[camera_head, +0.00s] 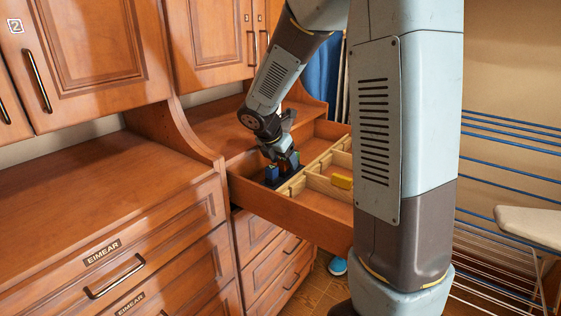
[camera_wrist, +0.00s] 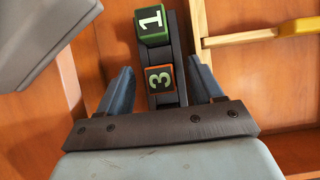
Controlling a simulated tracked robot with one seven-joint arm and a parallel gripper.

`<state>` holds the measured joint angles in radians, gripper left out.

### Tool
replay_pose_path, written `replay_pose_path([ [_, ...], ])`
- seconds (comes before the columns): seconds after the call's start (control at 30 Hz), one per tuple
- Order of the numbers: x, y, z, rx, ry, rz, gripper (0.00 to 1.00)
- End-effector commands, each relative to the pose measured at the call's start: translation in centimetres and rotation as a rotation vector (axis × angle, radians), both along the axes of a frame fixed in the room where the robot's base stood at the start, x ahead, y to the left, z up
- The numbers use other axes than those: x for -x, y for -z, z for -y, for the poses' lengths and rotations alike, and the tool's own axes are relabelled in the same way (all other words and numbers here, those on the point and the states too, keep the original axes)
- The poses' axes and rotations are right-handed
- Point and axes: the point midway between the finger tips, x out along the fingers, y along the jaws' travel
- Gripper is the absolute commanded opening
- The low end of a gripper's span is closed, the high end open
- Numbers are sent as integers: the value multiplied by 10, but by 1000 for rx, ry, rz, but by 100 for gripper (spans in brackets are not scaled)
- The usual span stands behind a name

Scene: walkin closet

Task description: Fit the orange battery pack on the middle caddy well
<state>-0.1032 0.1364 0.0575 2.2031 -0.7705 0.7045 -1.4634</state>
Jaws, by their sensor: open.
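The dark caddy (camera_wrist: 176,42) lies in the open drawer, and its dark end also shows in the head view (camera_head: 264,182). The orange-edged battery pack (camera_wrist: 160,86), marked 3 on a dark top, stands on the caddy's middle part. A green pack (camera_wrist: 152,26) marked 1 stands beyond it. My gripper (camera_wrist: 160,66) is open, with one finger on each side of the orange pack and visible gaps. Whether the orange pack is fully seated cannot be told.
Light wooden dividers (camera_head: 318,180) split the drawer (camera_head: 290,212) beside the caddy. Drawer walls stand close around my gripper. A drying rack (camera_head: 510,180) stands at the right.

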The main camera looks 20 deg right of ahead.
Motion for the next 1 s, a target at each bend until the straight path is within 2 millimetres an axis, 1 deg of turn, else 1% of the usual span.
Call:
replay_pose_path([
  [0.17,7,-23,-10,-1,-2,5,66],
  [0.4,21,-65,-30,-1,-2,5,66],
  [0.6,32,-94,-44,0,-3,4,66],
  [0.8,38,-110,-52,1,-1,1,66],
  [1.0,39,-114,-54,0,-1,0,66],
])
